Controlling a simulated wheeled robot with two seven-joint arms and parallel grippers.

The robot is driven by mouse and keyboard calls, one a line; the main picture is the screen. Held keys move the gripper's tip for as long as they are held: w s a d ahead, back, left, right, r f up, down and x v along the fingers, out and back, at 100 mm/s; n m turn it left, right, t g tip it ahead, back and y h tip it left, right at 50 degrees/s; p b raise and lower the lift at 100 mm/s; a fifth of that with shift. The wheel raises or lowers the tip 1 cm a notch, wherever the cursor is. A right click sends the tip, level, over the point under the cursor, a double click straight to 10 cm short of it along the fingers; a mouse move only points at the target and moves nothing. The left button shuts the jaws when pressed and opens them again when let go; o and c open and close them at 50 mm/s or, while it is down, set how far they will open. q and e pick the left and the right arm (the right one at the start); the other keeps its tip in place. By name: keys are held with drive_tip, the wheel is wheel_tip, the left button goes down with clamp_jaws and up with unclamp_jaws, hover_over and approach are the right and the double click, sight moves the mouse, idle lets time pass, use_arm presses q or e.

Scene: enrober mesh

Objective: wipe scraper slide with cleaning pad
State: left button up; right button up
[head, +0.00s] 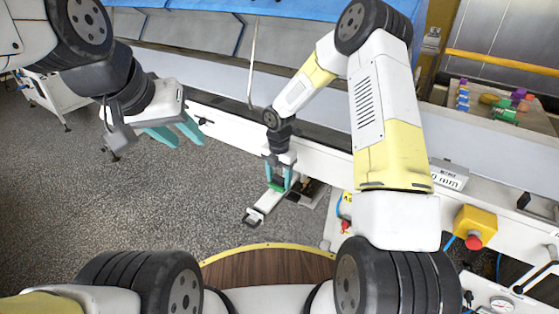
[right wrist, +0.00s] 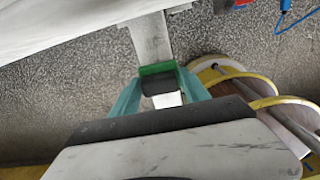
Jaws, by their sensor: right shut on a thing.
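The scraper slide (head: 264,206) is a narrow pale strip sticking out from the machine's side over the floor, with a dark end piece. In the right wrist view its grey plate (right wrist: 151,38) runs down to the pad. The cleaning pad (right wrist: 158,80) is a small block, green on top and dark below. My right gripper (head: 279,184) is shut on the pad and holds it at the slide; whether the pad touches the plate I cannot tell. My left gripper (head: 174,134) is open and empty, its teal fingers apart, over the floor to the left.
The long white machine (head: 323,157) runs across behind the slide. A yellow box with a red button (head: 475,227) is at the right. A tray of coloured items (head: 500,98) stands at the far right. The floor at left is mostly clear, with a white cart (head: 62,95) behind.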

sight(266, 203)
drive_tip(key=shift+s+a, duration=0.7)
drive_tip(key=shift+s, duration=0.3)
drive_tip(key=shift+s+a, duration=0.65)
drive_tip(key=shift+s, duration=0.3)
drive_tip(key=shift+s+a+f, duration=0.1)
drive_tip(key=shift+s+a, duration=0.45)
drive_tip(key=shift+s, duration=0.2)
drive_tip(key=shift+s+a+f, duration=0.1)
drive_tip(key=shift+s+a, duration=0.4)
drive_tip(key=shift+s, duration=0.25)
drive_tip(key=shift+w+r, duration=0.1)
drive_tip(key=shift+r, duration=3)
wheel_tip(266, 203, up, 3)
drive_tip(key=shift+r, duration=0.1)
